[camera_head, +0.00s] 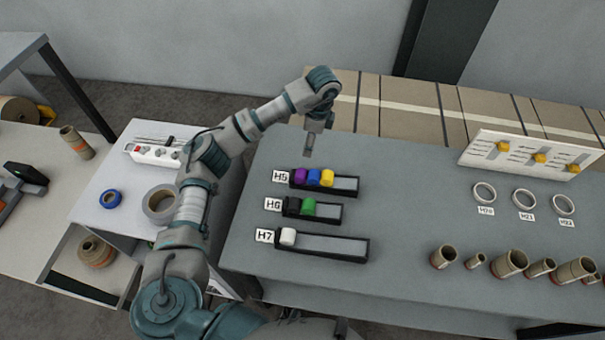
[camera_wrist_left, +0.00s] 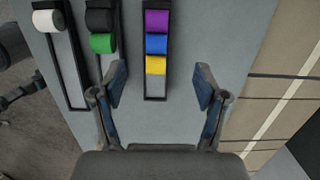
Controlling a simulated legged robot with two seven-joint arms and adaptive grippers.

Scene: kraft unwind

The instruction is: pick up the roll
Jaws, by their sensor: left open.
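The H5 tray (camera_head: 345,184) holds a purple roll (camera_head: 300,175), a blue roll (camera_head: 314,177) and a yellow roll (camera_head: 327,178). The H6 tray (camera_head: 328,213) holds a black roll and a green roll (camera_head: 309,206). The H7 tray (camera_head: 335,246) holds a white roll (camera_head: 288,237). My left gripper (camera_head: 308,152) is open and empty above the table, behind the H5 tray. In the left wrist view its spread fingers (camera_wrist_left: 161,82) frame the H5 tray's end, with the yellow roll (camera_wrist_left: 156,65) just beyond. My right gripper is not in view.
A sloped board (camera_head: 530,155) with yellow knobs stands at the right, with white rings (camera_head: 523,198) before it. Several cardboard tubes (camera_head: 510,263) line the right front. A side table (camera_head: 120,180) holds a blue tape roll (camera_head: 110,199) and a power strip. The grey tabletop (camera_head: 400,200) is clear mid-table.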

